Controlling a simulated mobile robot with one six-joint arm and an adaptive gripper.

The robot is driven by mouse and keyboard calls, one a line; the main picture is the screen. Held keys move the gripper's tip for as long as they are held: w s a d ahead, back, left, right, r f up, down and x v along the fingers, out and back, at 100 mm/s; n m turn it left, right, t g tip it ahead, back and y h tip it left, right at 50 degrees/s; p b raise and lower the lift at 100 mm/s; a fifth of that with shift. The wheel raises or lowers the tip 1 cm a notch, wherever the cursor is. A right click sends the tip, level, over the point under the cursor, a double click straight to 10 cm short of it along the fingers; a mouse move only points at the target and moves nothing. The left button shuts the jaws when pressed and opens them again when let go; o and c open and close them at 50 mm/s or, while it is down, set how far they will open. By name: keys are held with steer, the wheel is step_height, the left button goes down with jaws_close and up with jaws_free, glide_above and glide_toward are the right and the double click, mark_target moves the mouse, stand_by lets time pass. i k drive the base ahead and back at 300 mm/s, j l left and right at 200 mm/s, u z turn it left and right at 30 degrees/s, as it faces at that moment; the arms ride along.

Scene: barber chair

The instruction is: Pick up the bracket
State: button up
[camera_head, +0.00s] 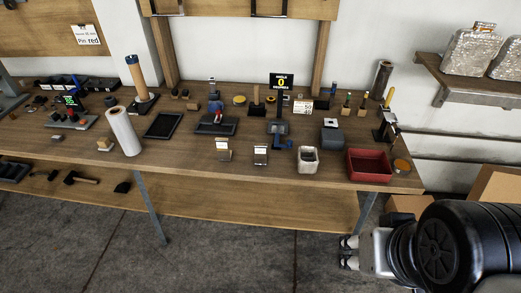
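A small blue angled piece (283,142), which looks like the bracket, sits on the workbench (190,172) below a black sign reading "ANGLE 0" (282,81). It is small in the picture, so I cannot be certain that it is the bracket. It appears to be at a dark grey fixture (277,128); whether it rests on it or in front of it is unclear. My gripper (346,252) is at the lower right, beyond the bench's front edge and apart from the bracket. Its two fingers are spread with nothing between them.
A red bin (368,166), a whitish container (307,160) and a grey block (331,136) stand right of the bracket. Two small labelled stands (260,155) are in front-left. A black tray (164,125) and white roll (123,131) stand farther left. Cardboard boxes (497,186) are at right.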

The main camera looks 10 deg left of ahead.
mark_target(224, 154)
steer(key=i+j+u, duration=0.55)
steer(key=i+u, duration=0.2)
steer(key=i, duration=0.15)
steer(key=i+j+u, duration=0.1)
steer(key=i+u, duration=0.3)
